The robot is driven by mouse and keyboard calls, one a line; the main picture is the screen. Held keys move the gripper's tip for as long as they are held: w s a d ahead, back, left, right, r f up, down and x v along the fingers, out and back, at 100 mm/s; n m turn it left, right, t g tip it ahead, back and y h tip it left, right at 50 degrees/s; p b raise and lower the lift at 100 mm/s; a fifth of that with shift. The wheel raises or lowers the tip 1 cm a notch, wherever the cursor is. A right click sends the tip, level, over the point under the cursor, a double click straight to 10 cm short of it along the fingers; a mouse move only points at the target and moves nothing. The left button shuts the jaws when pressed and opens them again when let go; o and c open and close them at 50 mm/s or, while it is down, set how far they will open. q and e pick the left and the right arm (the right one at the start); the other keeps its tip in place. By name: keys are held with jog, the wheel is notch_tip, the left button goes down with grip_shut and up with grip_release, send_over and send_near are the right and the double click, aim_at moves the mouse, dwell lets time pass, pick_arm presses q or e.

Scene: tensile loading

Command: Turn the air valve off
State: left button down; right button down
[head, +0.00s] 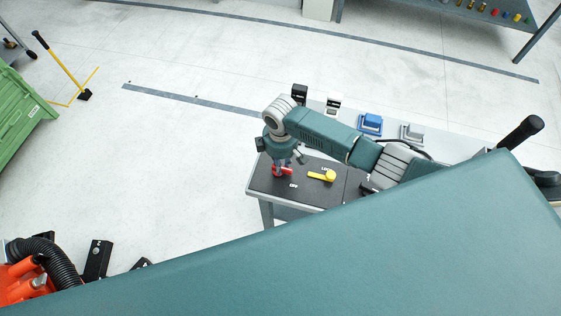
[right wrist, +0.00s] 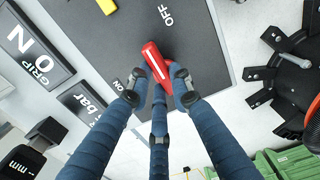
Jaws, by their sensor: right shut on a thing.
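A red valve lever (head: 288,170) sits on the dark top of a small bench, near its left end. My right gripper (head: 281,163) comes down over the lever from above. In the right wrist view the red lever (right wrist: 153,58) shows between the fingers of my right gripper (right wrist: 160,84), which is shut on it. The white OFF label (right wrist: 167,15) lies beyond the lever's free end, and the ON label (right wrist: 123,86) lies to the left of the fingers. The fingers hide part of the lever. My left gripper is not in view.
A yellow lever (head: 323,176) stands right of the red one on the bench (head: 256,191). Blue (head: 371,123) and grey (head: 412,132) blocks sit farther back. A green crate (head: 22,108) stands far left.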

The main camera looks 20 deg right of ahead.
dwell(0.4)
jog(key=c, duration=1.5)
grip_release()
jog(key=shift+c, duration=0.2)
notch_tip(320, 180, up, 12)
jog(key=shift+s, duration=0.1)
